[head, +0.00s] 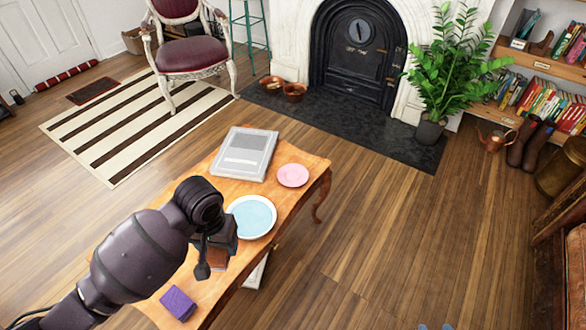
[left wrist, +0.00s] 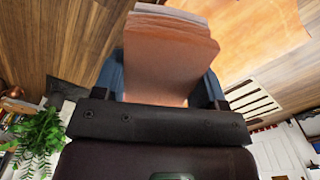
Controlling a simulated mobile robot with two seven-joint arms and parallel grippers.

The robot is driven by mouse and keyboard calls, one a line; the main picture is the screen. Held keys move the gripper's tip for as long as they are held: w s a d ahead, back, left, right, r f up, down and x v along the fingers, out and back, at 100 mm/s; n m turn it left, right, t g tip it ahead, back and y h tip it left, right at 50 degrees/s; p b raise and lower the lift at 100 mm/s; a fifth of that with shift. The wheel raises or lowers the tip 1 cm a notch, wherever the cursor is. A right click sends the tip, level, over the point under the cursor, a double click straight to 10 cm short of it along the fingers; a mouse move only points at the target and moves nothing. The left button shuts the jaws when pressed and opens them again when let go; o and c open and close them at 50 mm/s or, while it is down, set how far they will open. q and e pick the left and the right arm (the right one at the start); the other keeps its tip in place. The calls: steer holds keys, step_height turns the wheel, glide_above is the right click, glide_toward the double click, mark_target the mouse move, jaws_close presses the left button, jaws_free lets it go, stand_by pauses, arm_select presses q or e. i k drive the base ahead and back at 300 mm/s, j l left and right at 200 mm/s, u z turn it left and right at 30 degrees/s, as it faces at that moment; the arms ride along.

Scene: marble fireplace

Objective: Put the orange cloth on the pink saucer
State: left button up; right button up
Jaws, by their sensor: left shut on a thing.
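The orange cloth, a thick folded block, is between the fingers of my left gripper (head: 213,262). In the left wrist view the cloth (left wrist: 170,55) fills the space between the two blue fingers, which are shut on it. In the head view the cloth (head: 219,260) is mostly hidden behind the gripper, over the table near the blue plate. The pink saucer (head: 293,175) lies flat and empty near the table's far right edge, apart from the gripper. Small bluish tips, probably my right gripper (head: 436,327), show at the bottom edge; their state is unclear.
The wooden table (head: 290,208) also bears a white-rimmed light blue plate (head: 252,217), between gripper and saucer, a grey book-like box (head: 244,153) left of the saucer, and a purple block (head: 178,303) at the near end. Floor to the right is clear.

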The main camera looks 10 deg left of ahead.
mark_target(297, 171)
steer(key=i+l+u, duration=0.35)
steer(key=i+l, duration=0.85)
steer(key=l, duration=0.1)
